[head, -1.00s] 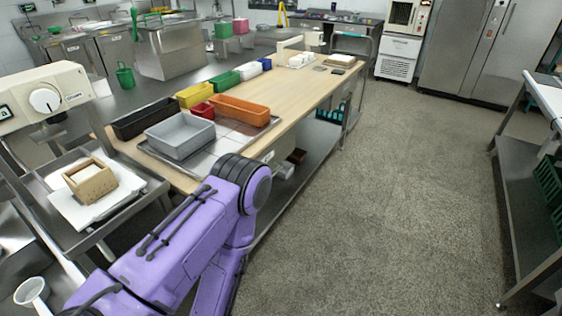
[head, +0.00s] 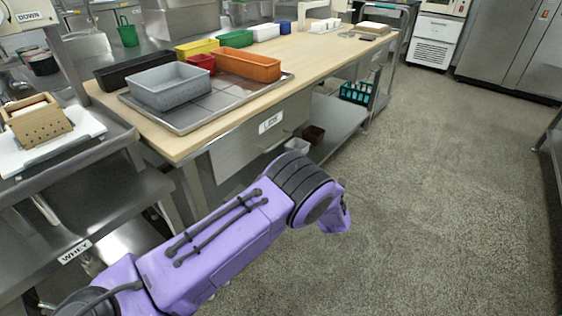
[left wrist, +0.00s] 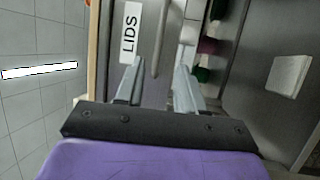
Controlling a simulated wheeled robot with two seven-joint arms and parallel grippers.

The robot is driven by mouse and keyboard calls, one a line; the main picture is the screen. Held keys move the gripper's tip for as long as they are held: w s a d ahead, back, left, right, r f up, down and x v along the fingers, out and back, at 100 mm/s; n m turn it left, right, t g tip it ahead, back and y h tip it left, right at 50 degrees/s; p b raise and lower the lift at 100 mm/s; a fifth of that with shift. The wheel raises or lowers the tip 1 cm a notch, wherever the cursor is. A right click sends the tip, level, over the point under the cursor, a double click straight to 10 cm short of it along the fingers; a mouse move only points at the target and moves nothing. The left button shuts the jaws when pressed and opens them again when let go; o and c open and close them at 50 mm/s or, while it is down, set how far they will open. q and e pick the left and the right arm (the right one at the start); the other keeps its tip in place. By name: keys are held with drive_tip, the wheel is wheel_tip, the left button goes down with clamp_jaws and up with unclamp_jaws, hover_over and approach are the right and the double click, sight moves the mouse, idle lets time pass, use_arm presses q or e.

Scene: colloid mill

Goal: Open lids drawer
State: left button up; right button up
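The lids drawer (head: 238,150) is under the front edge of the wooden-topped table and looks shut. Its white LIDS label (head: 270,122) shows in the head view and, turned sideways, in the left wrist view (left wrist: 130,33). In the left wrist view the drawer's bar handle (left wrist: 162,40) lies ahead, in line with the gap between my left gripper's fingers (left wrist: 156,80). The fingers are apart with nothing held. Whether they reach around the handle is unclear. In the head view my purple left arm stands in front of the table; its gripper is hidden there. My right gripper is out of view.
On the wooden table (head: 330,50) a metal tray (head: 215,115) carries a grey bin (head: 170,92) and an orange bin (head: 248,68). Below is a metal shelf (head: 335,125) with small containers. A steel stand with a WHEY label (head: 75,250) is at left. The floor at right is clear.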

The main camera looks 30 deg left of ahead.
use_arm(q)
drive_tip(key=x, duration=1)
drive_tip(key=shift+a, duration=0.15)
drive_tip(key=shift+w+r, duration=0.1)
clamp_jaws()
